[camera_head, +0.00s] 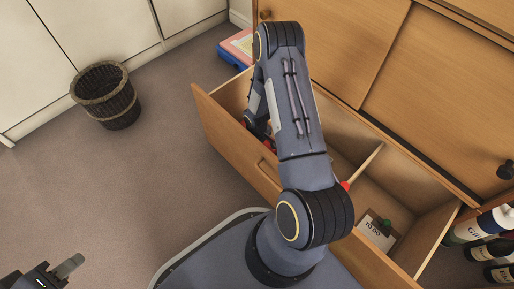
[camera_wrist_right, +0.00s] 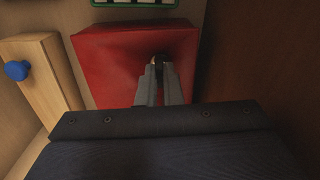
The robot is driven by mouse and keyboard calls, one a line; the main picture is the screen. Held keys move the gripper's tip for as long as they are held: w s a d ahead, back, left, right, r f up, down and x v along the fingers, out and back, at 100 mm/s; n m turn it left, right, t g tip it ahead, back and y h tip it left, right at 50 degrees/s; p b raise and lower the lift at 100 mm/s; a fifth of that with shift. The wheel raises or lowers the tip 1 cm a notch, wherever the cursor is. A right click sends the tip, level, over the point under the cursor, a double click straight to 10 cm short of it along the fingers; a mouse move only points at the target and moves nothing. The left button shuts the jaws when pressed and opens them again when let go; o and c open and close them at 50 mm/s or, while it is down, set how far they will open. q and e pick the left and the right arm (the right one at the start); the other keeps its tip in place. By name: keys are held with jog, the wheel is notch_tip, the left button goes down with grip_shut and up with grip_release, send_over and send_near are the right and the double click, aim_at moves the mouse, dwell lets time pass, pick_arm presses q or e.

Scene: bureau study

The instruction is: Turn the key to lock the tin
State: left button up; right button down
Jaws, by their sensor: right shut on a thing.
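The red tin (camera_wrist_right: 105,62) lies in the open drawer and fills the middle of the right wrist view. My right gripper (camera_wrist_right: 160,68) points at its top side, with both fingers close together. It is shut on a small dark piece, the key (camera_wrist_right: 161,57), at the tin's surface. The key is mostly hidden between the fingertips, so its angle cannot be told. In the head view my right arm covers most of the tin. My left gripper (camera_head: 68,267) is at the bottom left, over the floor and away from the drawer; its jaw opening is unclear.
The drawer (camera_head: 228,138) has wooden walls and dividers close around my right arm. A wooden block with a blue knob (camera_wrist_right: 17,70) is beside the tin.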

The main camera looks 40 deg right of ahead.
jog(key=shift+m, duration=0.5)
jog(key=m, duration=0.3)
jog(key=c, duration=1.6)
grip_release()
jog(key=o, duration=0.6)
jog(key=shift+c, duration=0.2)
jog(key=shift+r+p, duration=2.85)
jog(key=shift+r, duration=1.2)
